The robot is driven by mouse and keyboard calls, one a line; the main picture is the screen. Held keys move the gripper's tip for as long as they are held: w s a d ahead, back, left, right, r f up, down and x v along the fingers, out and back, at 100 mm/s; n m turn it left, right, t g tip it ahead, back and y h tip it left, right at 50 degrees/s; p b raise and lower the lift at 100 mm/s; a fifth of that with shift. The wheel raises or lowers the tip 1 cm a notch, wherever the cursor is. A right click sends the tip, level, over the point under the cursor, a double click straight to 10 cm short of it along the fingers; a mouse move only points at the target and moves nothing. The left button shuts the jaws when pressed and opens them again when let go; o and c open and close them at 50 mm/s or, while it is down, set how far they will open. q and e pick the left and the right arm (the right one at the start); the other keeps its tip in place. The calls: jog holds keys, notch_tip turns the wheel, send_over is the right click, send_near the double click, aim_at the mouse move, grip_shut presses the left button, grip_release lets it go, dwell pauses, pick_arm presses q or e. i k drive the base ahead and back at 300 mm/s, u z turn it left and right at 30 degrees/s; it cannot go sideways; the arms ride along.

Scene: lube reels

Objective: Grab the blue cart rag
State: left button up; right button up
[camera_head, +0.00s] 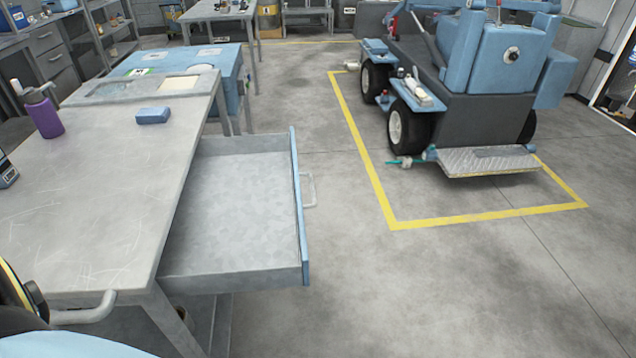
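A small blue folded, block-like item (152,116) lies on the grey workbench (95,190), near its back right edge. It could be the rag, but I cannot tell for certain. A blue wheeled cart (500,60) stands at the upper right on the floor. A small white item (418,92) rests on the cart's blue front fender, too small to identify. Neither of my grippers is in view.
An empty drawer (240,215) stands pulled out from the workbench's right side. A purple bottle (46,116) stands at the bench's left. A blue-topped table (190,60) is behind. Yellow floor lines (480,215) surround the cart. Open floor (400,290) lies at the lower right.

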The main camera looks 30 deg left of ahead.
aim_at(158, 114)
jog(key=i, duration=0.95)
jog(key=u, duration=1.75)
